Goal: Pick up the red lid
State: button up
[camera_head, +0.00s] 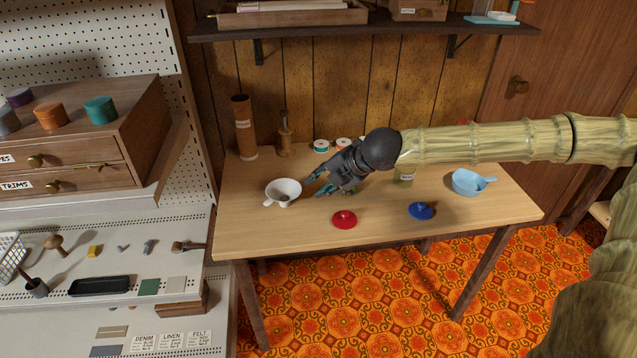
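The red lid (344,219) lies flat near the front edge of the wooden table, with a small knob on top. My gripper (317,184) is above the table, behind and a little left of the red lid and apart from it. Its teal-tipped fingers are spread open, with nothing seen between them. They point left, close to a white cup (283,192); I cannot tell whether they touch it. A blue lid (421,210) lies to the right of the red lid.
A light blue pan (469,182) stands at the table's right. A jar (404,175) sits under my arm. A brown cylinder (244,127), a wooden stand (285,137) and thread spools (321,146) stand at the back. A shelf (365,27) overhangs. The front left tabletop (265,232) is clear.

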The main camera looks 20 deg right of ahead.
aim_at(342, 220)
jog(key=z, duration=0.95)
